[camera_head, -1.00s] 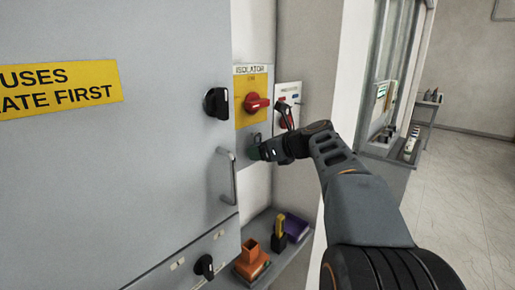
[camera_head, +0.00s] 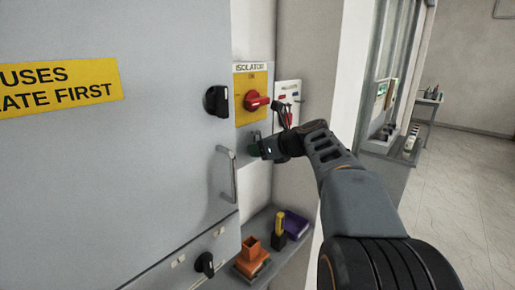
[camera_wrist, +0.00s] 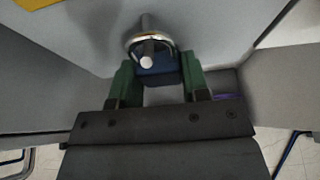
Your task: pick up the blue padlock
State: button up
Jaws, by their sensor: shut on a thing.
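The blue padlock (camera_wrist: 158,72) shows in the wrist view between the green fingers of my gripper (camera_wrist: 160,80). Its shiny metal shackle is around a grey peg that sticks out from the wall side. In the head view my gripper (camera_head: 257,147) is at the wall just below the yellow isolator panel (camera_head: 243,105). The padlock cannot be made out there. My gripper is shut on the padlock.
A red rotary handle (camera_head: 257,101) is just above my gripper. A grey cabinet door with a bar handle (camera_head: 228,175) stands to the left. Below, a shelf holds an orange block (camera_head: 251,262), a yellow-and-black item (camera_head: 279,230) and a purple box (camera_head: 297,225).

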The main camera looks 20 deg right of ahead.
jog(key=s+d+r+b, duration=0.1)
jog(key=s+d, duration=0.2)
jog(key=s, duration=0.5)
jog(key=s+d+r+b, duration=0.1)
jog(key=s+d, duration=0.3)
jog(key=s, duration=0.4)
jog(key=shift+s+d+r, duration=0.2)
jog(key=shift+d, duration=0.05)
jog(key=shift+r+p, duration=0.25)
jog(key=shift+p, duration=0.15)
jog(key=s+d+p, duration=0.1)
jog(key=s+d, duration=0.2)
jog(key=s, duration=0.3)
jog(key=shift+s+p, duration=0.2)
jog(key=shift+p, duration=0.15)
dwell(0.7)
jog(key=shift+f, duration=0.1)
dwell(0.8)
